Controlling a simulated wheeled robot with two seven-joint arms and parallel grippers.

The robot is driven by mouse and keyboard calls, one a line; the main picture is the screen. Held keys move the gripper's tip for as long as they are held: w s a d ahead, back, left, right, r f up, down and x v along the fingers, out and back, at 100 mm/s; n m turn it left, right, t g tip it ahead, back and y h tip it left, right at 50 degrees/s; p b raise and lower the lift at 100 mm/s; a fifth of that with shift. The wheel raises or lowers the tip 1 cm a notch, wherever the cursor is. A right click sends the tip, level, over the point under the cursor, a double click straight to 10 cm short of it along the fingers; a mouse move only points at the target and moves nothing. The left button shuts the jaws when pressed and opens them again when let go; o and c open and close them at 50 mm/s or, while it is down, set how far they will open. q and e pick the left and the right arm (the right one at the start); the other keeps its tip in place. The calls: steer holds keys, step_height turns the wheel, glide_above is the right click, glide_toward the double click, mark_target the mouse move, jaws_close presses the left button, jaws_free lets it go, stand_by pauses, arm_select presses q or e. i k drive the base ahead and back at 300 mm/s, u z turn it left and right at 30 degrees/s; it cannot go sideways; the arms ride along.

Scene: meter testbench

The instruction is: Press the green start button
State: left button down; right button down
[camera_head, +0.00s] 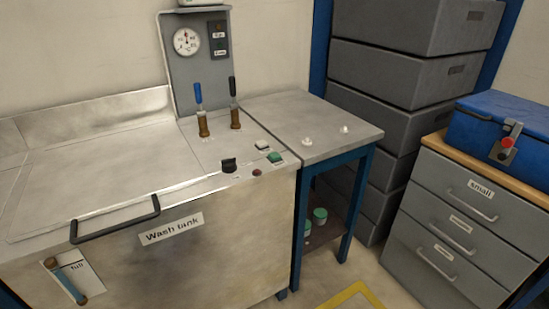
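The green button (274,157) sits on the right part of the wash tank's metal top, near its front edge. A white button (262,146) is just behind it. A black knob (229,165) and a small dark red round part (257,172) are to its left and front. The wash tank (172,258) is a metal cabinet with a "Wash tank" label and a dark bar handle (115,220). Neither of my grippers shows in the head view.
A grey panel with a round gauge (187,41) stands behind two valves with blue (197,94) and black handles. A side table (345,128) holds two small white pieces. Grey drawers (455,225) and a blue toolbox (505,118) stand at right.

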mark_target(273, 156)
steer(key=u, duration=0.25)
steer(key=i, duration=1.15)
steer(key=u, duration=0.1)
